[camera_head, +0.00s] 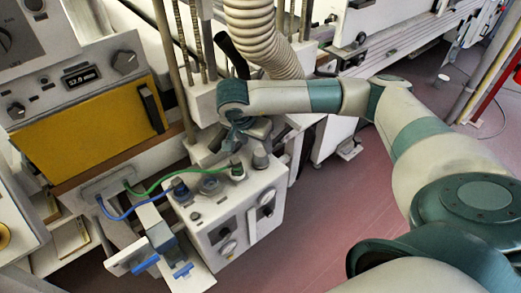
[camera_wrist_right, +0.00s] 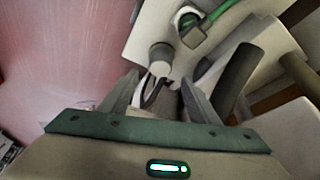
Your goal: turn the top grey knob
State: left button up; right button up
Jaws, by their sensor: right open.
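A grey round knob (camera_head: 260,158) stands on the top of a white box (camera_head: 215,215), near its back right corner. In the right wrist view the grey knob (camera_wrist_right: 160,53) shows just beyond the fingertips. My right gripper (camera_head: 245,132) is above and slightly left of it in the head view. In the wrist view its two fingers (camera_wrist_right: 158,92) are spread apart, with nothing clearly held between them. The knob looks apart from the fingers, though touch is hard to judge. My left gripper is not in view.
A green cable plug (camera_head: 237,170) sits close beside the knob, with a blue cable plug (camera_head: 178,188) farther left. Dark knobs (camera_head: 267,197) are on the box's front. A ribbed hose (camera_head: 265,38) hangs behind. Pink floor (camera_head: 310,225) is open to the right.

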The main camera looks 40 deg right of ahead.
aim_at(260, 152)
jog(key=p+x, duration=0.2)
jog(key=x, duration=0.5)
jog(key=shift+d+f, duration=0.1)
jog(key=shift+f, duration=0.15)
jog(key=shift+w+d+f, duration=0.1)
jog(key=shift+w+f, duration=0.05)
jog(key=shift+f, duration=0.15)
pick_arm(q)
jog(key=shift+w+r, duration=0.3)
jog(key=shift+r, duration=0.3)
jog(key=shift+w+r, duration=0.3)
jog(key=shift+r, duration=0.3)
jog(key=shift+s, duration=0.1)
pick_arm(e)
jog(key=c, duration=1.1)
